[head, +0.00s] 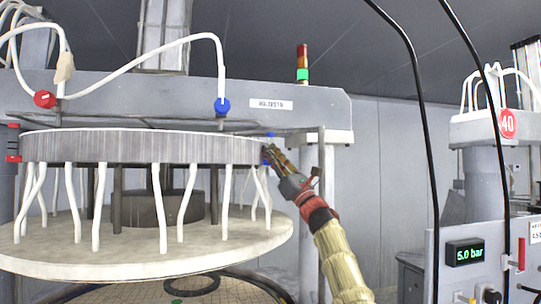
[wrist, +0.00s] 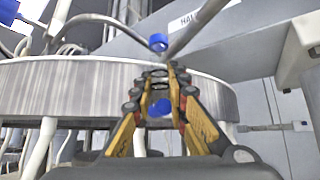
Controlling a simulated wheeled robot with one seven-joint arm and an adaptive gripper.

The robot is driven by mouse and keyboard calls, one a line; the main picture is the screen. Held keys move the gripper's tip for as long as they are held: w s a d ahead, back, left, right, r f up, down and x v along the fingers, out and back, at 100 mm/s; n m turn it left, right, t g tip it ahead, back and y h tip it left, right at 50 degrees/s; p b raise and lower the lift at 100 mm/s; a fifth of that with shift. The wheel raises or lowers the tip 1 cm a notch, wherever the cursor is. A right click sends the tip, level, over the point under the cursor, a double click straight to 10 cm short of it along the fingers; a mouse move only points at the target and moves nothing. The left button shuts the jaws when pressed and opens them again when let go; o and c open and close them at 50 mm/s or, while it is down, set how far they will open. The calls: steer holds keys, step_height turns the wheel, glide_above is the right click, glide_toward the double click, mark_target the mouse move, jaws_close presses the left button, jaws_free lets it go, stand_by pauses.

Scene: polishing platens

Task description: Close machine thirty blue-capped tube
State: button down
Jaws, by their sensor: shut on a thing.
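The near machine has a grey ring-shaped drum (head: 140,147) over a pale round platen (head: 150,248). A white tube (head: 150,62) arches above it to a blue cap (head: 221,106); a red cap (head: 43,99) is on the tubing at left. My gripper (head: 267,152) is at the drum's right rim, apart from that blue cap. In the wrist view, my gripper (wrist: 159,72) has its fingers closed in, with a blue piece (wrist: 160,108) between them. A blue ring (wrist: 158,42) shows just beyond the tips. The fingers partly hide what they grip. No number thirty is legible.
A second machine with a red 40 sign (head: 507,123) and a 5.0 bar display (head: 469,253) stands at right. Black cables (head: 425,140) hang between them. A signal tower (head: 302,64) shows green.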

steer(key=c, duration=1.7)
jaws_free()
steer(key=shift+c, duration=0.2)
steer(key=shift+f, duration=0.1)
steer(key=v, duration=1.1)
steer(key=shift+s+d+f, duration=0.2)
steer(key=shift+f, duration=0.1)
